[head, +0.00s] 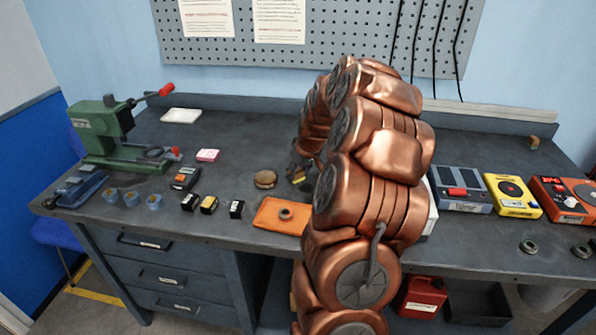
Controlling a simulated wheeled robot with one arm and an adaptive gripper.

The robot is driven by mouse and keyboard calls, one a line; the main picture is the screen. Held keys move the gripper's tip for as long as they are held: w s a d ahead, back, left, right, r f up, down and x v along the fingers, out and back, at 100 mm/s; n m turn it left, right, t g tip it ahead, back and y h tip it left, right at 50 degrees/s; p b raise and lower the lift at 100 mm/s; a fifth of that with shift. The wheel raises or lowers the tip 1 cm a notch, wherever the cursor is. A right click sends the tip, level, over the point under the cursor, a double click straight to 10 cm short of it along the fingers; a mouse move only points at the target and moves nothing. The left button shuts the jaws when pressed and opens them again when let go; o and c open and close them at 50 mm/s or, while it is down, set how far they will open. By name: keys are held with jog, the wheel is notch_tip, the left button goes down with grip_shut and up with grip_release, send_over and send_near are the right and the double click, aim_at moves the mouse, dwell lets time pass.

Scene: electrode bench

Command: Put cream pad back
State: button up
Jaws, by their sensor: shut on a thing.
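My gripper (298,174) is low over the bench, just left of my copper-coloured arm, which hides much of it. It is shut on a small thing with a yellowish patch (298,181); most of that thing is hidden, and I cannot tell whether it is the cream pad. A pale, off-white flat pad (181,115) lies at the back left of the bench, well away from my gripper. A small pink pad (207,155) lies in front of it.
A green press (104,130) stands at the left. Small blocks and cups line the front left. Coloured boxes (513,196) stand at the right. The back middle is clear.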

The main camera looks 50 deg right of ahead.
jog(key=shift+f, duration=0.2)
jog(key=o, duration=1)
jog(key=shift+r, duration=0.15)
